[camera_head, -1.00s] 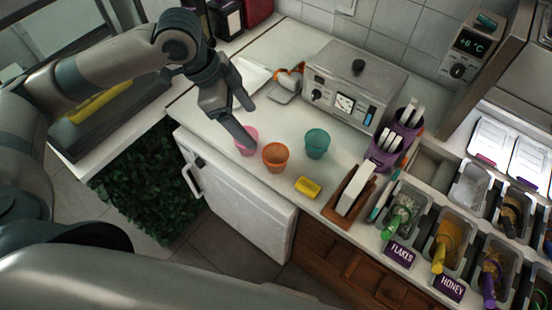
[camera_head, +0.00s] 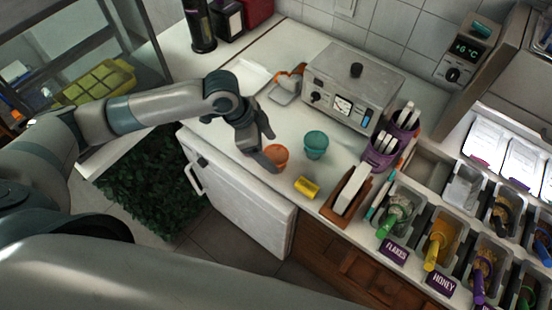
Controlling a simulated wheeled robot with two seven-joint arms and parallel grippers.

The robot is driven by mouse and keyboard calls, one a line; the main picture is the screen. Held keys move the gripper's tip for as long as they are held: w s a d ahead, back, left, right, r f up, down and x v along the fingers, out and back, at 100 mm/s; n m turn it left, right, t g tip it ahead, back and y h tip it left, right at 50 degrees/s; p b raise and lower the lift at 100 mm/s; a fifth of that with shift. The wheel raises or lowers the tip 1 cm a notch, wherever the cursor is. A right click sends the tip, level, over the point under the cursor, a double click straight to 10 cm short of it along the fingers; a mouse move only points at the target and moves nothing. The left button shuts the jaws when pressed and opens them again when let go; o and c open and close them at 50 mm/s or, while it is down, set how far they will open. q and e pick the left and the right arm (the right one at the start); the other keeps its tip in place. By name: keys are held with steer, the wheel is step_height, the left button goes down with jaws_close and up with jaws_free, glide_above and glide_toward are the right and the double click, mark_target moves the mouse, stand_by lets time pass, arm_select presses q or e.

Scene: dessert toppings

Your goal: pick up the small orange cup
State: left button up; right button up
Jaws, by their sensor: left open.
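The small orange cup (camera_head: 278,156) stands upright on the white counter, left of the teal cup (camera_head: 316,145). My left gripper (camera_head: 268,150) is open, with its fingers pointing down at the orange cup. One finger overlaps the cup's left side in the picture; I cannot tell whether it touches. The pink cup is hidden behind my left gripper and arm. My right gripper does not show.
A yellow block (camera_head: 307,187) lies on the counter in front of the cups. A grey metal machine (camera_head: 352,85) stands behind them. A brown wooden holder (camera_head: 346,194) and topping bins are on the right. The counter's front edge runs close to the cups.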

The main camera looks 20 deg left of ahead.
mark_target(276, 156)
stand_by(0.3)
arm_select(q)
steer(key=shift+w+d+f+p, duration=0.15)
steer(key=shift+w+f+p, duration=0.05)
steer(key=shift+f+p, duration=0.4)
steer(key=p+x, duration=0.1)
steer(key=x, duration=0.2)
steer(key=shift+w+p, duration=0.1)
steer(key=shift+p, duration=0.2)
steer(key=shift+f, duration=0.5)
steer(key=shift+w, duration=0.1)
steer(key=c, duration=1.1)
